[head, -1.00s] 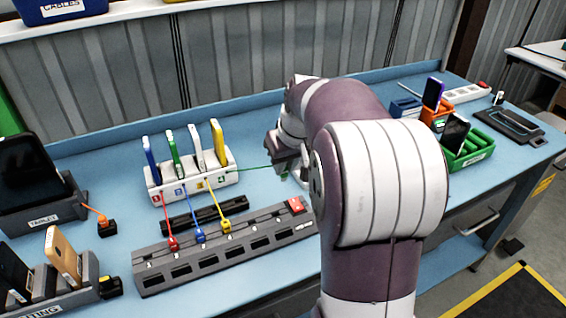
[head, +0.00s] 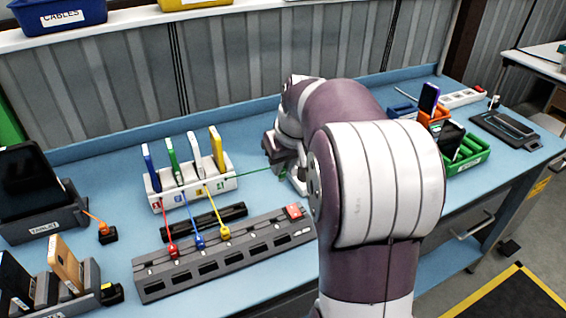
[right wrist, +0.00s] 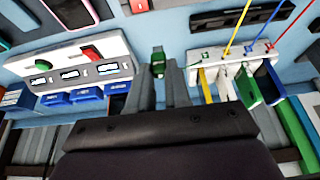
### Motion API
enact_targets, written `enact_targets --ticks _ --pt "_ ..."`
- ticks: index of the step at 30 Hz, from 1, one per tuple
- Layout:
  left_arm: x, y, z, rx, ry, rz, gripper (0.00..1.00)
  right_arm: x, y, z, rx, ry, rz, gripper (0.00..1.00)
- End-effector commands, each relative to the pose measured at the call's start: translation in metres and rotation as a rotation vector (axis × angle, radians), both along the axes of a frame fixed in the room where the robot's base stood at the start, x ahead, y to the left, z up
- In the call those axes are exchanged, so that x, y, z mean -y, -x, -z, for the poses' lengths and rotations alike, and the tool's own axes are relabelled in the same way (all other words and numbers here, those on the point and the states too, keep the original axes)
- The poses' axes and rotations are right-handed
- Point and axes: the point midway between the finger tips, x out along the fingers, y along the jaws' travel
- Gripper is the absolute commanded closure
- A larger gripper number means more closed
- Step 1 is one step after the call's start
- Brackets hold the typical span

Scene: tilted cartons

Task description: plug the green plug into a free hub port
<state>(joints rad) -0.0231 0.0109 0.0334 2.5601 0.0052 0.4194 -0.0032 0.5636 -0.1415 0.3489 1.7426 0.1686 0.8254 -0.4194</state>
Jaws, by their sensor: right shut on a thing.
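My right gripper (right wrist: 157,80) is shut on the green plug (right wrist: 157,62), which sits between its two fingertips in the right wrist view. In the head view this gripper (head: 283,167) is partly hidden by my own arm, just right of the white rack. A thin green cable (head: 258,173) runs from the rack to it. The grey hub strip (head: 255,252) lies in front, with a red switch (head: 293,211) at its right end. The red plug (head: 172,251), blue plug (head: 199,241) and yellow plug (head: 224,232) are on its left half. Openings farther right show no plug. My left gripper is not in view.
The white rack (head: 215,188) holds several upright phones. A black bar (head: 205,217) lies between rack and strip. A white unit (right wrist: 75,65) with a red switch and blue bins (right wrist: 87,93) shows in the right wrist view. Green and orange holders stand at the right.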

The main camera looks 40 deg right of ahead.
Motion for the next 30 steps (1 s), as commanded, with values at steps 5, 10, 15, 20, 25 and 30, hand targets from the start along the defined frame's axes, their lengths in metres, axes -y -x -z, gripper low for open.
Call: enact_targets --ticks 5,10,15,20,25,30 --pt "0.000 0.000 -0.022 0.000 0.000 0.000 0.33 0.000 0.000 -0.024 0.001 0.000 0.000 1.00" --pt "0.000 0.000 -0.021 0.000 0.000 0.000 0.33 0.000 0.000 -0.023 0.000 0.000 0.000 1.00" --pt "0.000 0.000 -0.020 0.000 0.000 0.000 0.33 0.000 0.000 -0.022 0.000 0.000 0.000 1.00" --pt "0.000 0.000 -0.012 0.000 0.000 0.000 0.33 0.000 0.000 -0.013 0.000 0.000 0.000 1.00" --pt "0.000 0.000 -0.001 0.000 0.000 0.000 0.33 0.000 0.000 0.002 0.000 0.000 0.000 1.00" --pt "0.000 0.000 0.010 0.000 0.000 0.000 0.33 0.000 0.000 0.016 0.000 0.000 0.000 1.00"
